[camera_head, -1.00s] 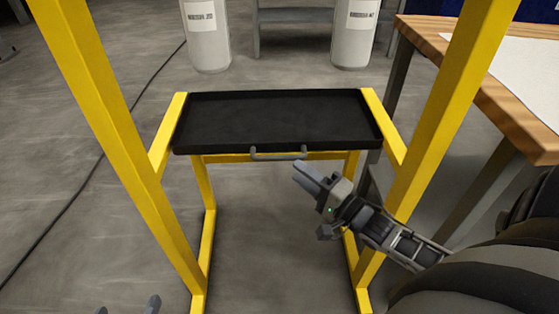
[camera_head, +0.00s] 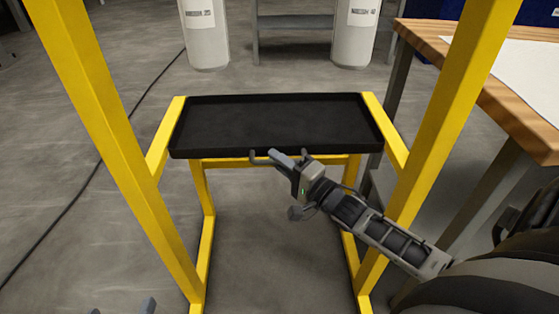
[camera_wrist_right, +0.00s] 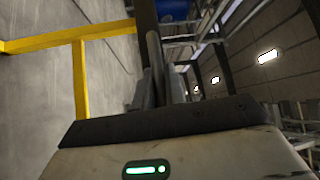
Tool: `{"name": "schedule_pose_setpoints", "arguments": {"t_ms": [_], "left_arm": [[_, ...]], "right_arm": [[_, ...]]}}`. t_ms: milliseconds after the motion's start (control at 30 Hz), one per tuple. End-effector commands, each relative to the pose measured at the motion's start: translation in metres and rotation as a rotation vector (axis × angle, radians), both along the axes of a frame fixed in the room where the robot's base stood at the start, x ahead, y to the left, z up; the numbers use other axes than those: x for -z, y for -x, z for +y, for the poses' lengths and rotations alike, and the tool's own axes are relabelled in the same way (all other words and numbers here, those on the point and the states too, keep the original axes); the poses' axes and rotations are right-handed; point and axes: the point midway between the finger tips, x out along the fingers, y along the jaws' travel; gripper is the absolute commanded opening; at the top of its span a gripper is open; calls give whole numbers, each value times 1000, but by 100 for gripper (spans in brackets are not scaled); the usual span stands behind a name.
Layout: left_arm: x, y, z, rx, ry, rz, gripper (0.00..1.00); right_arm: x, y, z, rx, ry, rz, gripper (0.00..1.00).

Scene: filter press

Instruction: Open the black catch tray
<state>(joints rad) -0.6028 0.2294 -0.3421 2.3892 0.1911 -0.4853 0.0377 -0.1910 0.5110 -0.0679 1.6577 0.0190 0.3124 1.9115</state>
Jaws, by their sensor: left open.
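The black catch tray (camera_head: 275,122) lies flat between the yellow side bars of the frame in the head view. Its grey handle (camera_head: 254,158) is on the near edge, partly hidden by my right gripper. My right gripper (camera_head: 279,157) is at this handle with its fingers overlapping it. In the right wrist view, a grey bar (camera_wrist_right: 155,55) shows at the fingers (camera_wrist_right: 160,88). Whether the fingers are closed on it is unclear. My left gripper (camera_head: 122,309) is open at the bottom left edge, only its fingertips showing, far from the tray.
The yellow frame (camera_head: 120,140) has uprights on both sides of the tray. A wooden-topped bench (camera_head: 510,110) stands at the right. Two white cylinders (camera_head: 206,40) (camera_head: 353,38) stand behind the tray. The floor below and in front of the tray is clear.

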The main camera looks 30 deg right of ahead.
Motion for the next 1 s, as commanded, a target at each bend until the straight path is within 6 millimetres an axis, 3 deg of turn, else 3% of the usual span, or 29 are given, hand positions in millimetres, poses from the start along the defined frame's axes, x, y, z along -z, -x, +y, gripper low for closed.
{"name": "schedule_pose_setpoints", "arguments": {"t_ms": [167, 300, 333, 400, 767, 1000], "left_arm": [[-3, 0, 0, 0, -6, -2, 76], [-10, 0, 1, 4, -30, 9, 76], [-4, 0, 2, 2, -43, 35, 76], [9, -3, 6, -8, -73, 98, 76], [40, 6, 21, -17, -169, 333, 76], [17, 9, 27, -44, -167, 291, 76]], "right_arm": [[-1, 3, 2, 0, -1, 1, 0], [-3, 17, 10, 1, -3, 5, 0], [-4, 22, 13, 1, -3, 5, 0], [-6, 35, 21, 2, -5, 6, 0], [-5, 119, 71, 3, -3, 6, 0], [-2, 156, 94, 3, -1, 2, 0]]}}
